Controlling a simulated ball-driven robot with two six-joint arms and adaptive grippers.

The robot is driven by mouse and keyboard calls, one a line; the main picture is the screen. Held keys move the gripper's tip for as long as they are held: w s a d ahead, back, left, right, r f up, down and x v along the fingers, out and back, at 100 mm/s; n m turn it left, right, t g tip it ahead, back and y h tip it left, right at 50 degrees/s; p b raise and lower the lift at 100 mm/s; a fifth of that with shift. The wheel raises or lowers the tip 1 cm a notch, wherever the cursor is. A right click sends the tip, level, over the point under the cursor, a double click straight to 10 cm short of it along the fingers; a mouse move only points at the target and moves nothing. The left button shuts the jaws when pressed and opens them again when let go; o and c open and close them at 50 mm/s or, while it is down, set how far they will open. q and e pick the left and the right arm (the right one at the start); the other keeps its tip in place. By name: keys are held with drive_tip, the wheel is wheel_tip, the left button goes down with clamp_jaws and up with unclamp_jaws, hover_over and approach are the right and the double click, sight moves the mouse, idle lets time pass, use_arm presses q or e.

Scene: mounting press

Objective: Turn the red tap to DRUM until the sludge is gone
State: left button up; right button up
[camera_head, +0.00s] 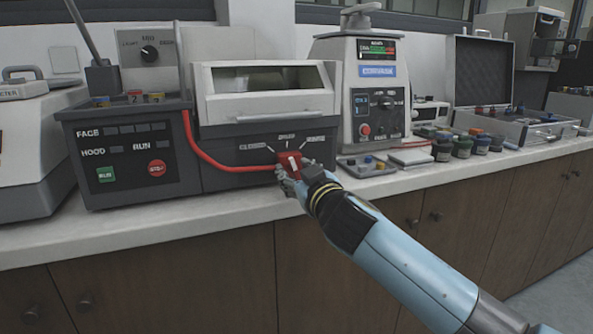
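The red tap (289,161) sits on the front of the dark grey machine base, under a dial with three labels. The left label reads CLOSED and the middle one looks like DRUM; the right one is too small to read. The tap's white mark points roughly up, near the middle label. My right gripper (290,176) is at the tap, its fingers around the red knob and seemingly closed on it. They hide its lower part. A clear-fronted chamber (264,80) is above the tap; I cannot make out sludge in it. My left gripper is out of view.
A red hose (205,155) runs to the tap from the left. A control box (130,150) with green RUN and red stop buttons stands left. A white press (365,90), jars (463,146) and an open case (515,128) stand right. The counter's front edge is clear.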

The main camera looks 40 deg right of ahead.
clamp_jaws()
drive_tip(key=m+b, duration=0.3)
drive_tip(key=shift+f, duration=0.25)
drive_tip(key=shift+d+r+m+b, duration=0.1)
drive_tip(key=shift+m+b, duration=0.25)
drive_tip(key=shift+m, duration=0.05)
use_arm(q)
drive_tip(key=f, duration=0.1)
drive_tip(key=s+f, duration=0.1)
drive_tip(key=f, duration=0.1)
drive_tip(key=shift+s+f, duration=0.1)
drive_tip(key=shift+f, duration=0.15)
use_arm(e)
drive_tip(key=shift+r, duration=0.15)
unclamp_jaws()
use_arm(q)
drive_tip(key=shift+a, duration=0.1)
use_arm(e)
drive_tip(key=shift+s, duration=0.1)
